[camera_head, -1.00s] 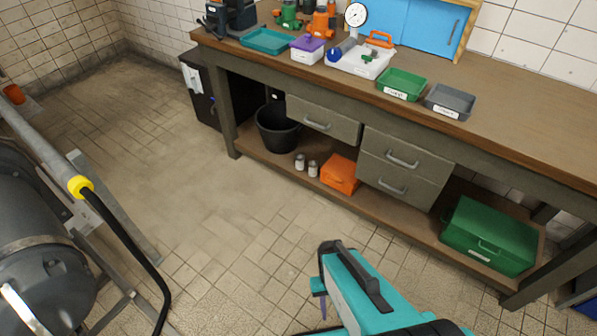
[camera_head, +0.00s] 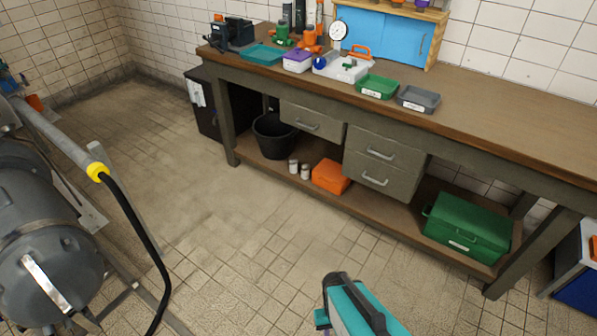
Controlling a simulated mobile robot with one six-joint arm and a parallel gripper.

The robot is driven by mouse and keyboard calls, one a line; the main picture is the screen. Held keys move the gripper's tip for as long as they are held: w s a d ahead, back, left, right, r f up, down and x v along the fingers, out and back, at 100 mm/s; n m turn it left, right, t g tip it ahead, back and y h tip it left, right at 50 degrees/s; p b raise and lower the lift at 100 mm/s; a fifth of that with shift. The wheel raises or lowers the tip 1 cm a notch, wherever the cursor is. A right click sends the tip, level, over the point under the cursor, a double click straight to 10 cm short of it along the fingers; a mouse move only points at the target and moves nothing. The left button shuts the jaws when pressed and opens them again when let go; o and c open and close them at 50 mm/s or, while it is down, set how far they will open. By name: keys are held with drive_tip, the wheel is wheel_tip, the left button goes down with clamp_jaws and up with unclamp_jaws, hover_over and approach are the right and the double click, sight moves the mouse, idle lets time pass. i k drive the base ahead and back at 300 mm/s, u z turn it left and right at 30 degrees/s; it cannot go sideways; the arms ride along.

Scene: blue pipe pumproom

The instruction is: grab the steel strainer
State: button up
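I cannot make out a steel strainer in this view. Several small items stand crowded at the back left of the workbench (camera_head: 490,115), too small to tell apart fully. The teal and black part at the bottom edge is my own arm. My gripper does not show, so whether it is open or holds anything is hidden.
On the bench are a teal tray (camera_head: 262,55), a purple-lidded box (camera_head: 298,61), a green tray (camera_head: 377,86) and a grey tray (camera_head: 418,99). Below are a black bucket (camera_head: 274,136) and a green case (camera_head: 467,229). Grey machinery (camera_head: 45,235) stands left. Floor between is clear.

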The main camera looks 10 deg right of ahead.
sight(293, 162)
drive_tip(key=z, duration=1.55)
drive_tip(key=k, duration=0.1)
drive_tip(key=u, duration=2.95)
drive_tip(key=i, duration=1.2)
drive_tip(key=z, duration=0.4)
